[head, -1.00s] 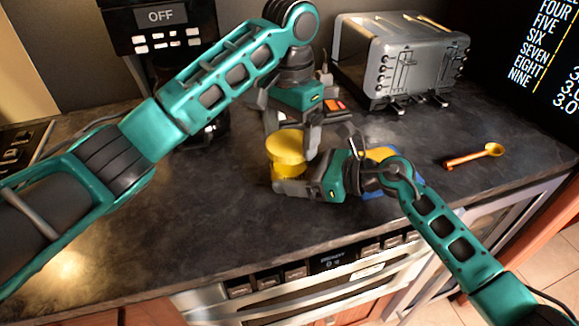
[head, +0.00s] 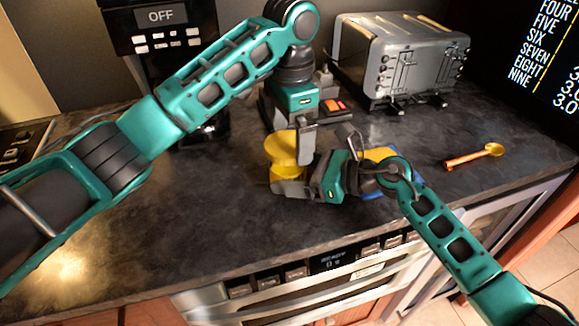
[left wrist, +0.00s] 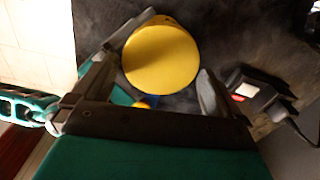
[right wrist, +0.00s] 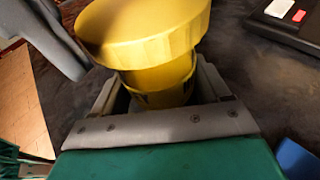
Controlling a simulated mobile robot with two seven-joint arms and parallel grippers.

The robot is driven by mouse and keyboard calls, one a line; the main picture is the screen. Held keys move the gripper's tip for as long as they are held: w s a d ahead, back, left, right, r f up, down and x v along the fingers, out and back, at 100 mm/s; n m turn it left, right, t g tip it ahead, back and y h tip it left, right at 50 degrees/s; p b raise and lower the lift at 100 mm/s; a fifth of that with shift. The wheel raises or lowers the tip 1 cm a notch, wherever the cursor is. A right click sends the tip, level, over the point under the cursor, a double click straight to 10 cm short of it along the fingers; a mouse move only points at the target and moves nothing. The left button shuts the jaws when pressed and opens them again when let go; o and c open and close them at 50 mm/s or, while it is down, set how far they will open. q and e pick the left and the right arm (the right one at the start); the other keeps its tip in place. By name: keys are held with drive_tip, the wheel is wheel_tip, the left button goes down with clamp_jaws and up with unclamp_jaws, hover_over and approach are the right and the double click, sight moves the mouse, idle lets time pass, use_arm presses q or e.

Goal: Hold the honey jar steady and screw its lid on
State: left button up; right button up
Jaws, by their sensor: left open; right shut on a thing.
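The honey jar (right wrist: 160,82) stands on the dark counter, its yellow body partly hidden by my right gripper (head: 287,187). That gripper is shut on the jar body low down, with a finger on each side in the right wrist view. The wide yellow lid (head: 281,149) rests on top of the jar; how tightly it sits I cannot tell. My left gripper (left wrist: 157,88) is open above the lid, pointing down. In the left wrist view the lid (left wrist: 160,58) lies between its spread fingers. In the head view one left finger is beside the lid's right edge.
A silver toaster (head: 398,58) stands at the back right. An orange spoon (head: 473,156) lies to the right. A blue and yellow item (head: 378,154) is partly hidden behind my right arm. A black device with a red part (head: 334,106) is behind my left gripper. The counter's left side is clear.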

use_arm(q)
drive_tip(key=shift+a+r, duration=0.1)
drive_tip(key=shift+r, duration=2.35)
use_arm(e)
drive_tip(key=shift+w+d, duration=0.1)
drive_tip(key=o, duration=1.5)
drive_tip(key=v, duration=1.2)
use_arm(q)
drive_tip(key=shift+s, duration=0.1)
